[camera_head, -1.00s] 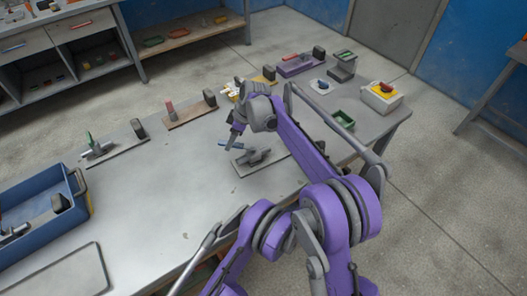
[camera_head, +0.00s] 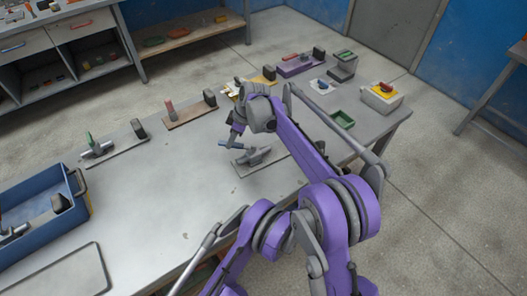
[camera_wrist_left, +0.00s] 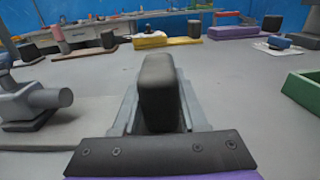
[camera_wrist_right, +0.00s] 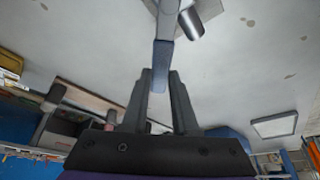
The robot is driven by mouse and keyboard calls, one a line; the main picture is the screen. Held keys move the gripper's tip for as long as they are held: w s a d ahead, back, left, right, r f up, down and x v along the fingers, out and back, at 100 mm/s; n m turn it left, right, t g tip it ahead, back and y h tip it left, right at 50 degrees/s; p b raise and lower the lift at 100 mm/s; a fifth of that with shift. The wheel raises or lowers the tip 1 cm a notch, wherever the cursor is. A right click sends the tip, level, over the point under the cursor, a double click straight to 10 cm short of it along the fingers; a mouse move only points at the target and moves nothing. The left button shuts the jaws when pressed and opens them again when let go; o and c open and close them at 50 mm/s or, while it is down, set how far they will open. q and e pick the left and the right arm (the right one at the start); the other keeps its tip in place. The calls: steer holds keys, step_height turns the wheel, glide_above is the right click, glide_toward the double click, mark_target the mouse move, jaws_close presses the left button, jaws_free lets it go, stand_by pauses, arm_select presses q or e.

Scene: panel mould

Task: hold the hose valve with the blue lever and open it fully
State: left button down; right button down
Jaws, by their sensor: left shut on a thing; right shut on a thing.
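The hose valve (camera_head: 258,156) is grey and lies on a flat grey plate (camera_head: 243,170) near the middle of the bench. Its blue lever (camera_head: 224,144) sticks out to the left of the body in the head view. My right gripper (camera_head: 232,140) is shut on the lever; the right wrist view shows the lever's blue end (camera_wrist_right: 161,62) between the fingertips. My left gripper (camera_wrist_left: 158,98) is shut on an upright black block (camera_wrist_left: 158,78). In the left wrist view the valve (camera_wrist_left: 32,103) stands left of that block. The left gripper is hidden in the head view.
A blue crate (camera_head: 84,190) and a flat grey tray (camera_head: 75,275) lie at the left of the bench. The front middle bench is clear.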

steer(key=s+n, duration=0.1)
steer(key=n, duration=0.1)
steer(key=s+n+g, duration=0.1)
steer(key=n, duration=0.1)
steer(key=shift+s+g, duration=0.3)
steer(key=shift+s, duration=0.05)
steer(key=shift+s+d+n+g, duration=0.3)
steer(key=shift+s+n, duration=0.3)
steer(key=shift+n, duration=0.4)
steer(key=shift+s+d+n+g, duration=0.2)
steer(key=shift+s+n+g, duration=0.3)
steer(key=shift+n, duration=0.5)
steer(key=shift+s+h, duration=0.1)
steer(key=shift+h, duration=0.2)
steer(key=c, duration=0.7)
jaws_free()
steer(key=v, duration=1.2)
